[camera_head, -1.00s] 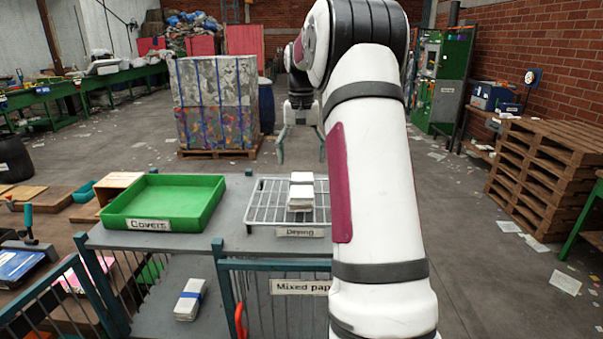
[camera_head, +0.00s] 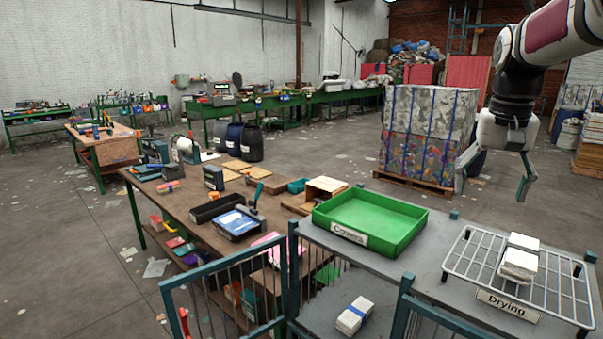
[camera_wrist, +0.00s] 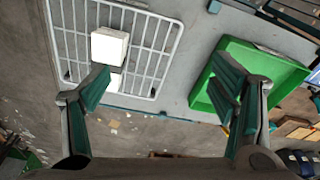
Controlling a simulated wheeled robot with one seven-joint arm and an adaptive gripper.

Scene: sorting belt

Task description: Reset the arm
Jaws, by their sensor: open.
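My gripper (camera_head: 494,183) is at the upper right of the head view, in the air beyond the grey bench. In the wrist view my gripper (camera_wrist: 165,95) has its two teal-lined fingers spread wide, with nothing between them. My white arm with a dark red panel comes in from the top right corner of the head view.
A green Covers tray (camera_head: 412,224) and a wire Drying rack (camera_head: 455,262) holding white paper stacks (camera_head: 519,262) are on the grey bench top (camera_head: 415,278). A strapped bale (camera_head: 428,135) stands on a pallet behind. A wooden workbench (camera_head: 180,204) is at left.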

